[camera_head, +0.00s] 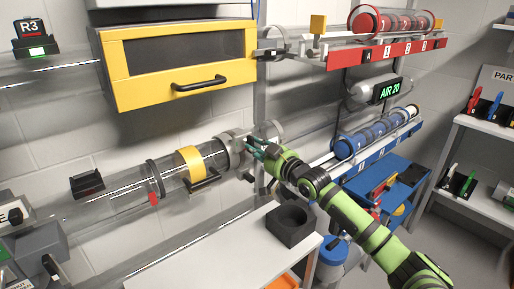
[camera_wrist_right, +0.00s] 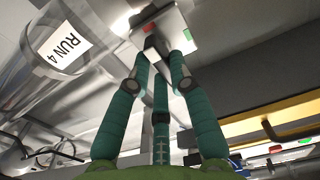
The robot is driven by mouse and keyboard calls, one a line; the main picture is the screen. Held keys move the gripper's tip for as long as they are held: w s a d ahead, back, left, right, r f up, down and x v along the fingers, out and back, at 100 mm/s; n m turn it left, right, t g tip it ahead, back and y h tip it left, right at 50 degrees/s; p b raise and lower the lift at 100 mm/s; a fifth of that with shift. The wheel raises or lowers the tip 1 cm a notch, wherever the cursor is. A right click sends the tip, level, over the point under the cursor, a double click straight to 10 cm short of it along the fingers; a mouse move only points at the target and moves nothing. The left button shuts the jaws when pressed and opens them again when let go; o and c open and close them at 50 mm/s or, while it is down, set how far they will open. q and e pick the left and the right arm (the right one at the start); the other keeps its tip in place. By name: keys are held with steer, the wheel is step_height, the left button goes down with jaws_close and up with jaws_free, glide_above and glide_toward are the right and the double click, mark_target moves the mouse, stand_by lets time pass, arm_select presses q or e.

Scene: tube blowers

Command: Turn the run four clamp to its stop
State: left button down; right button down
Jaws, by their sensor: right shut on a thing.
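The run four clamp shows in the right wrist view as a pale metal piece (camera_wrist_right: 160,22) with a red mark on its left and a green mark on its right. A tube beside it carries a "RUN 4" label (camera_wrist_right: 65,46). My right gripper (camera_wrist_right: 158,52) has its teal fingers closed around a small grey part of the clamp. In the head view my right gripper (camera_head: 256,149) is at the grey collar (camera_head: 237,148) at the right end of the clear tube. The fingers hide part of the clamp there. My left gripper is not in view.
A yellow cabinet (camera_head: 180,62) hangs above the clear tube (camera_head: 120,205). A black square holder (camera_head: 294,225) stands on the white table (camera_head: 215,255) below. Red (camera_head: 378,52) and blue (camera_head: 365,158) racks hold tubes at right. White shelves (camera_head: 478,128) stand far right.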

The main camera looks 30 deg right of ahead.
steer(key=c, duration=1.1)
jaws_free()
steer(key=s, duration=0.8)
steer(key=s+d, duration=0.1)
steer(key=s, duration=0.3)
